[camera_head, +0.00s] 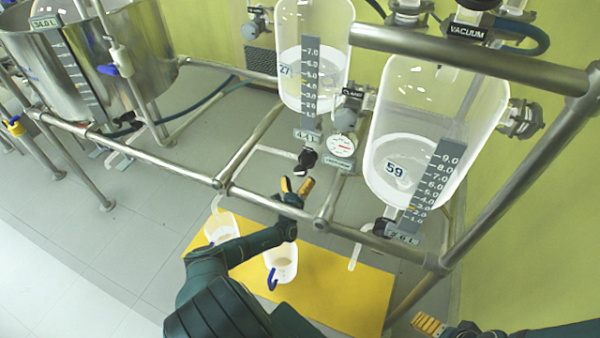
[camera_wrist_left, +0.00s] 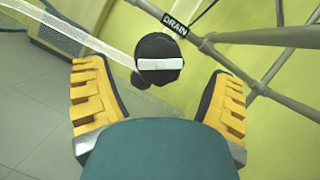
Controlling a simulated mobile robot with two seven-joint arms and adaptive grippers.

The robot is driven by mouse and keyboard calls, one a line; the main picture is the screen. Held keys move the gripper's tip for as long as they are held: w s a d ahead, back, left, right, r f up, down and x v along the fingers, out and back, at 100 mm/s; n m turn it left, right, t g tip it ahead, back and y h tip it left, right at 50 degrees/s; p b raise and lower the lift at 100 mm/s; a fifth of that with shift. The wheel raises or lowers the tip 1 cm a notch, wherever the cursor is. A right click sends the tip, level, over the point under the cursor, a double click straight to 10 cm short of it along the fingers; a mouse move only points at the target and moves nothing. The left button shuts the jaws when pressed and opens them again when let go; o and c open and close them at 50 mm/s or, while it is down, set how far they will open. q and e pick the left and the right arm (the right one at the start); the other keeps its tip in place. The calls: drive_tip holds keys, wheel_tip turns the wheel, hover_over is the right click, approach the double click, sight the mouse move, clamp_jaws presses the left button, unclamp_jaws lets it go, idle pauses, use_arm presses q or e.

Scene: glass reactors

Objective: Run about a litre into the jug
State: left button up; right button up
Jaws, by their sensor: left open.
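My left gripper (camera_head: 297,185) is open just below the black drain valve (camera_head: 306,160) under the glass vessel numbered 27 (camera_head: 290,85). In the left wrist view, a round black knob with a white bar (camera_wrist_left: 160,62) sits ahead, between the spread yellow fingers; they do not appear to touch it. A translucent jug with a blue handle (camera_head: 281,264) stands on the yellow mat (camera_head: 345,295) below, partly behind my left arm. A second blue-handled jug (camera_head: 221,229) stands left of it. My right gripper (camera_head: 430,325) is at the bottom right edge, only partly seen.
A metal rail (camera_head: 180,170) crosses in front of the vessels. A second glass vessel, numbered 59 (camera_head: 425,120), hangs at the right with its own drain valve. A steel tank (camera_head: 90,60) stands at the left. The floor at the lower left is clear.

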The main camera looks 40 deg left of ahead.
use_arm(q)
drive_tip(key=v, duration=0.8)
drive_tip(key=shift+s, duration=0.25)
drive_tip(key=shift+d, duration=0.1)
idle(6.8)
